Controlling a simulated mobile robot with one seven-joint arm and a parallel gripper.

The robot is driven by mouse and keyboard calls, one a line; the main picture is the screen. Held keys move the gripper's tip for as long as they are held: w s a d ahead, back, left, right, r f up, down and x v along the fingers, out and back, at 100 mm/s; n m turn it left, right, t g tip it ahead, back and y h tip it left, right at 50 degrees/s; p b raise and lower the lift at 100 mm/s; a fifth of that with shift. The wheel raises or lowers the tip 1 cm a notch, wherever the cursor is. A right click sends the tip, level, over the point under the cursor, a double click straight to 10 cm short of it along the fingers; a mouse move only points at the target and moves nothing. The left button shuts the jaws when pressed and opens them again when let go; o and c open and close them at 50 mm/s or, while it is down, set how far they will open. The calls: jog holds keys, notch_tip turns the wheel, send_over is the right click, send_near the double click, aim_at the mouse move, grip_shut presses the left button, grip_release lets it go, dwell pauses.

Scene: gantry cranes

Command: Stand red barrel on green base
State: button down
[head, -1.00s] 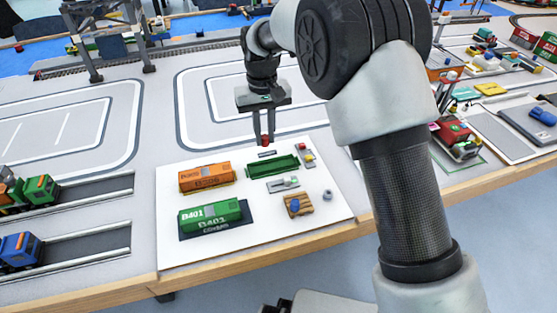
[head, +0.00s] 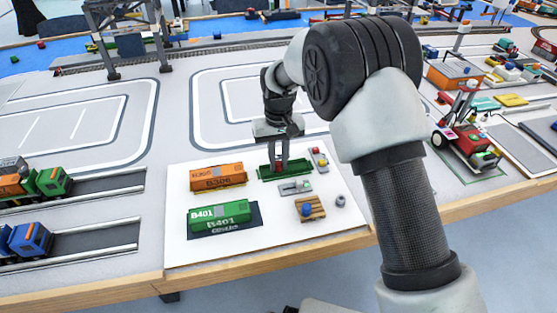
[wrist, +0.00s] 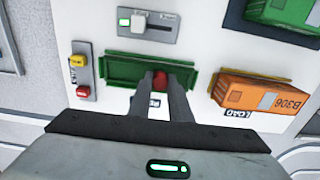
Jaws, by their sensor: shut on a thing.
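The red barrel (wrist: 160,77) is held upright between the fingertips of my gripper (head: 281,168), which is shut on it. Only its top shows in the wrist view. In the head view the fingers hide most of it. The green base (head: 264,174) is a long, shallow green tray on the white board. In the wrist view the base (wrist: 125,71) passes beneath the fingertips, and the barrel overlaps its area, off toward the right of its middle. I cannot tell whether the barrel touches the base floor.
An orange B306 container (head: 218,177) lies left of the base. A green B401 container (head: 222,213) lies nearer. A slider panel (head: 295,187), a panel with red and yellow buttons (head: 319,158) and a wooden pallet with a blue piece (head: 310,209) are close by on the white board.

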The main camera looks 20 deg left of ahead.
jog(key=c, duration=1.6)
grip_release()
jog(key=shift+c, duration=0.2)
